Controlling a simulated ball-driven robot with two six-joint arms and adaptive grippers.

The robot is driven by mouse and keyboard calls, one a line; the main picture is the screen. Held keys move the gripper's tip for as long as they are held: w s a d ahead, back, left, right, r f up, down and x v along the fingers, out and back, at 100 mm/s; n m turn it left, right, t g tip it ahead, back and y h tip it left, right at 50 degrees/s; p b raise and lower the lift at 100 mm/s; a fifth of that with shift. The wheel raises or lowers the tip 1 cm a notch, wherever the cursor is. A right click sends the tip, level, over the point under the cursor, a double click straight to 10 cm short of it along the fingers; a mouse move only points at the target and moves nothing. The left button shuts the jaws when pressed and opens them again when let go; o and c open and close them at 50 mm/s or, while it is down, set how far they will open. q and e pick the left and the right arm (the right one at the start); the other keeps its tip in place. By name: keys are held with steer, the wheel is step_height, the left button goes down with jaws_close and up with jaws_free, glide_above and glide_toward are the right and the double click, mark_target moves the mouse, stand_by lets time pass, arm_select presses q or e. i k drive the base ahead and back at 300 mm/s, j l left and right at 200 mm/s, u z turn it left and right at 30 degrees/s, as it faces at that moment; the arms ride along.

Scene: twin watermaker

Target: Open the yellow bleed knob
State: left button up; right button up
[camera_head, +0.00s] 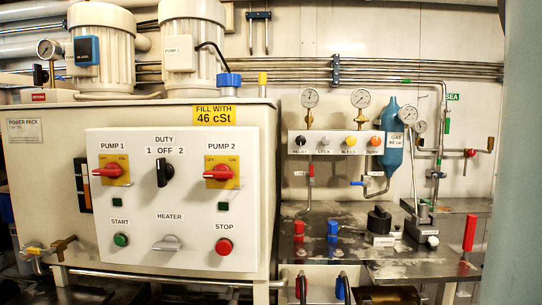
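The yellow bleed knob (350,141) sits on a pale panel (312,149) on the back wall, right of centre, above a small label. It is the third knob in a row of black, grey, yellow and orange-red knobs. How far the knob is turned is too small to tell. Nothing touches it. Neither of my grippers shows in the head view.
A large cabinet with a white pump panel (180,230) fills the left. Gauges (360,98) stand above the knob panel, and a blue gas bottle (393,138) is right of it. A metal bench (345,245) with fittings lies below. A grey-green column (515,200) blocks the right edge.

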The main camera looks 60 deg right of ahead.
mark_target(351, 141)
steer(key=z, duration=2.25)
